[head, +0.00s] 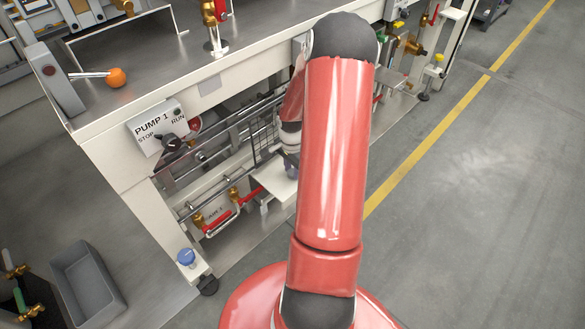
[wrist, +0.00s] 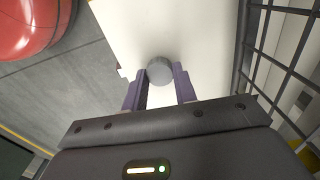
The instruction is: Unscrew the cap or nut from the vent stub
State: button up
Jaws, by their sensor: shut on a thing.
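A grey round cap (wrist: 160,69) shows in the wrist view against a white panel (wrist: 192,35). My gripper (wrist: 160,80) has one purple-grey finger on each side of the cap, shut on it at the fingertips. The vent stub under the cap is hidden. In the head view my red arm covers most of the gripper and the cap, close to a white bracket plate (head: 272,190) on the bench's side.
A black wire guard (wrist: 275,60) stands close on the right in the wrist view. Pipes and red-handled valves (head: 222,216) run below the PUMP 1 switch box (head: 158,128). A grey bin (head: 88,284) sits on the floor at left. Open floor (head: 480,200) lies at right.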

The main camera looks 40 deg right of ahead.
jog(key=shift+f, duration=0.25)
jog(key=o, duration=1.1)
jog(key=shift+o, duration=0.2)
notch_tip(320, 180, up, 8)
jog(key=shift+f+p, duration=0.1)
jog(key=shift+p, duration=0.2)
grip_shut()
dwell(0.5)
